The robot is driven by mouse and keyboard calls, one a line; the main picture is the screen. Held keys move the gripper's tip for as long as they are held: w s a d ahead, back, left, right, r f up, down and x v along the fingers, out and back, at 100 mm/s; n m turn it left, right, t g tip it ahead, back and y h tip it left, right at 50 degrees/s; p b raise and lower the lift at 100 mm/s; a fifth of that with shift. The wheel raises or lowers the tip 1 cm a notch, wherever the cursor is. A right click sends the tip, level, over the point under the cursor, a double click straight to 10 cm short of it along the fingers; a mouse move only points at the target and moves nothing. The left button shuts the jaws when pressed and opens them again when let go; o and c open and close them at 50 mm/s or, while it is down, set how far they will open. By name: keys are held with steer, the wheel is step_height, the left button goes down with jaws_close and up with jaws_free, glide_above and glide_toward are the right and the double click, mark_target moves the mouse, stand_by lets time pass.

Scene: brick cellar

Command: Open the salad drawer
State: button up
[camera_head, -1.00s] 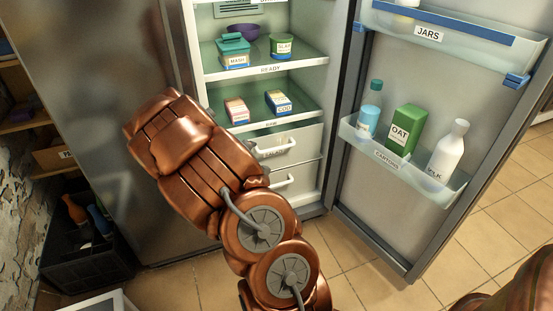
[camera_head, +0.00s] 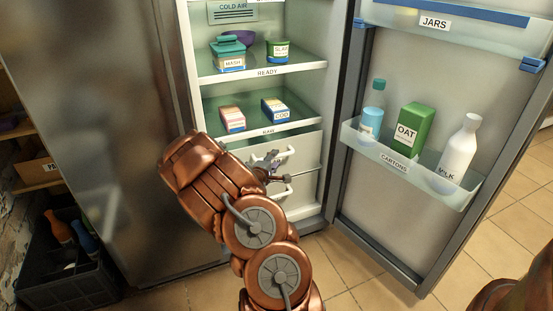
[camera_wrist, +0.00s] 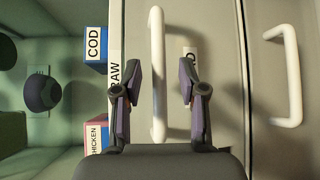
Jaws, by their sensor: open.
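The fridge is open. Two white-fronted drawers sit below its shelves, both looking shut. The upper drawer's white bar handle (camera_head: 287,153) is partly covered by my gripper (camera_head: 271,168). In the wrist view, this handle (camera_wrist: 157,40) runs between my gripper's (camera_wrist: 158,85) two open, dark fingers, with space on each side. Whether the fingertips reach past the bar in depth I cannot tell. The lower drawer's handle (camera_head: 289,190) also shows in the wrist view (camera_wrist: 290,75).
The RAW shelf above the drawers (camera_head: 300,125) holds a COD box (camera_head: 275,110) and a CHICKEN box (camera_wrist: 97,132). The open fridge door (camera_head: 375,215) stands to the right, with an OAT carton (camera_head: 411,130) and milk bottle (camera_head: 460,148). Tiled floor (camera_head: 350,285) is clear in front.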

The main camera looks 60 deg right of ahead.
mark_target(277, 156)
steer(key=shift+b+x, duration=0.35)
steer(key=shift+x, duration=1.3)
jaws_close()
